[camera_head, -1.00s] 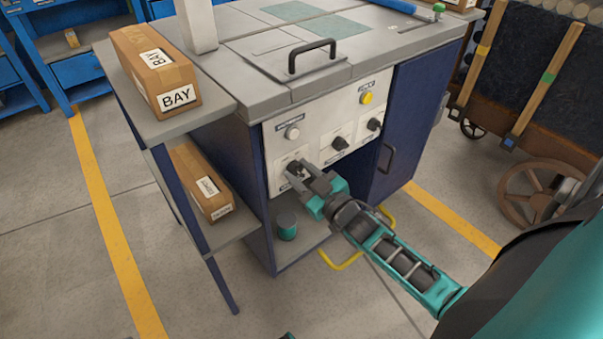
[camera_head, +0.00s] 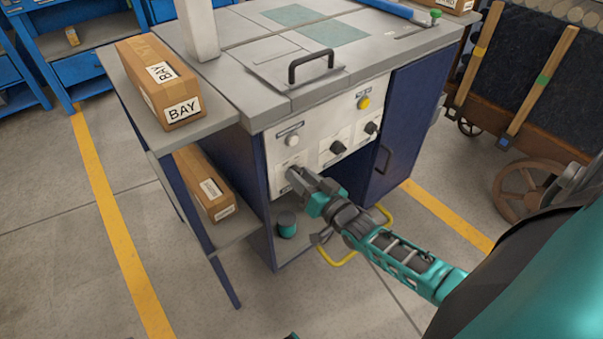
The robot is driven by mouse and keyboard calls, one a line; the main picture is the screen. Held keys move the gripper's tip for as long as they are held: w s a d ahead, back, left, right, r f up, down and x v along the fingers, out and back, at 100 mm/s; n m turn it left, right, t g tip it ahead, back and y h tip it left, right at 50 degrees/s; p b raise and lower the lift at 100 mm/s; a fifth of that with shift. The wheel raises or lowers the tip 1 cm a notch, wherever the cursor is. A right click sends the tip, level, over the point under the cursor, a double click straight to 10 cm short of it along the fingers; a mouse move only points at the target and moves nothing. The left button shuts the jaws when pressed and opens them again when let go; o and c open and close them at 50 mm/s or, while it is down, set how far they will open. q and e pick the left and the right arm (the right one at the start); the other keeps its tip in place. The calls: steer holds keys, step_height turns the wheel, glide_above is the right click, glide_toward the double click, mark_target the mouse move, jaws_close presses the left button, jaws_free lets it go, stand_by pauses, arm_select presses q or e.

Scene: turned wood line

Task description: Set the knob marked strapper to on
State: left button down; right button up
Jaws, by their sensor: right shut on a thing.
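The white control panel (camera_head: 283,158) is on the front of the grey-topped, blue-sided machine. Three dark knobs sit in a row on it; the middle knob (camera_head: 338,147) and the right knob (camera_head: 371,128) show clearly. My right gripper (camera_head: 296,177) is at the lower left of the panel, shut on the leftmost knob, which its fingers mostly hide. The labels by the knobs are too small to read, so I cannot tell which one says strapper or how the held knob points.
Above the knobs are a white button (camera_head: 292,140) and a yellow button (camera_head: 363,103). A teal-and-dark canister (camera_head: 287,224) stands on the shelf below. A box marked BAY (camera_head: 160,85) sits on the left side table. A wheeled cart (camera_head: 540,150) is at right.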

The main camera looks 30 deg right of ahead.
steer(key=shift+m, duration=1.9)
steer(key=o, duration=1)
steer(key=shift+o, duration=0.2)
steer(key=s+d+p, duration=0.1)
steer(key=s+p, duration=0.2)
steer(key=s, duration=1)
